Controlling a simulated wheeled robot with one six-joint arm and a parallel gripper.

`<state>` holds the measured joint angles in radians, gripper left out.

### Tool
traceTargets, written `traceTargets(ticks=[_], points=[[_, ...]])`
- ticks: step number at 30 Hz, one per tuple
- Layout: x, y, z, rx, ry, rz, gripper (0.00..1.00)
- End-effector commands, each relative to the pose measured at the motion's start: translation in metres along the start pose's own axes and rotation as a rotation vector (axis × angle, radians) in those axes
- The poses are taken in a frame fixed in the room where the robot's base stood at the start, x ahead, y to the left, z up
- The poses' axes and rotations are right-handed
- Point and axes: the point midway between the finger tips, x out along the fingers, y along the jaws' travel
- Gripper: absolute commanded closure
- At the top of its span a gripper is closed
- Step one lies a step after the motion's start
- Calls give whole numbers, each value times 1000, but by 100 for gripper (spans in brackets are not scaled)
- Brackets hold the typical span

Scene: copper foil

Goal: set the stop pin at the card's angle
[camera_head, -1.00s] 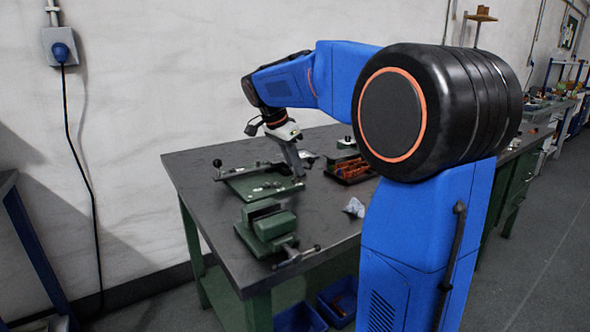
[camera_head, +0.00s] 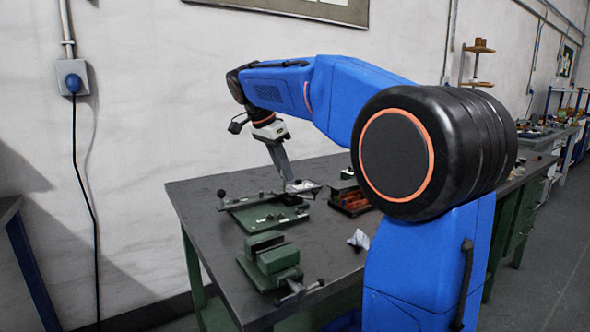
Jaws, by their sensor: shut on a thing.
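A green plate-like fixture (camera_head: 268,217) lies on the bench, with small parts on its top. A long dark bar (camera_head: 250,202) with a dark knob at its left end runs across its far side. My gripper (camera_head: 289,184) points down above the fixture's right end. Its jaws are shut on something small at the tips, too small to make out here. I cannot tell whether it touches the bar or the fixture. I cannot pick out the stop pin, its holes or a readable card; a pale sheet-like thing (camera_head: 305,187) lies just behind the jaws.
A green vise (camera_head: 270,260) with a handle stands at the front of the dark bench (camera_head: 205,225). A tray of reddish parts (camera_head: 350,201) sits to the right, partly behind my arm. A crumpled pale scrap (camera_head: 358,239) lies near it. The bench's left side is clear.

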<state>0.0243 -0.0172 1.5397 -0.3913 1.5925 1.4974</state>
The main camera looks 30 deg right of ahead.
Motion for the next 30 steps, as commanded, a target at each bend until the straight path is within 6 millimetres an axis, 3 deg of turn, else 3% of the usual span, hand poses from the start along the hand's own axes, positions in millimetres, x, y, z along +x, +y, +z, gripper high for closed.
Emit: traceTargets(ticks=[6, 21, 30], points=[[1, 0, 16, -1, 1, 1, 100], [35, 0, 29, 0, 1, 1, 100], [42, 0, 32, 0, 1, 0, 100]])
